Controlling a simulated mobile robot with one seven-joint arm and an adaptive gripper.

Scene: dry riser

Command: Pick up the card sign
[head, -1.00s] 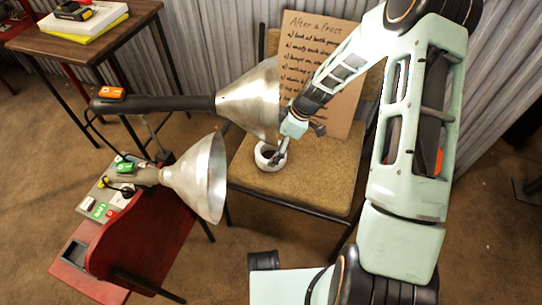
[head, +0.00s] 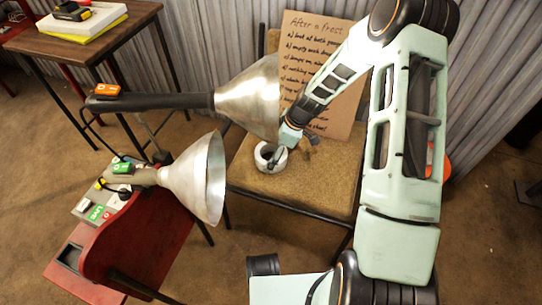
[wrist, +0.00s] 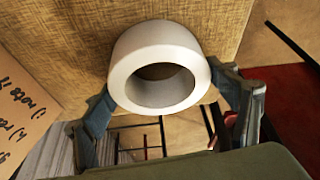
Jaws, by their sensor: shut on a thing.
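The card sign (head: 320,62) is a brown cardboard sheet with handwriting headed "After a frost". It leans upright at the back of the chair, partly hidden by my arm and a metal funnel-shaped hood. A corner of it shows at the left of the wrist view (wrist: 28,125). My gripper (head: 279,152) is low in front of the sign, apart from it. It is shut on a white ring-shaped roll (wrist: 160,50), with one finger on each side. The roll (head: 263,163) is at the chair seat; I cannot tell whether it is lifted clear.
The tan chair seat (head: 300,187) is otherwise mostly bare. Two metal hoods, one upper (head: 250,98) and one lower (head: 203,180), stand close to the left of my gripper. A red chair (head: 140,240) is at lower left, and a wooden table (head: 75,45) at upper left.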

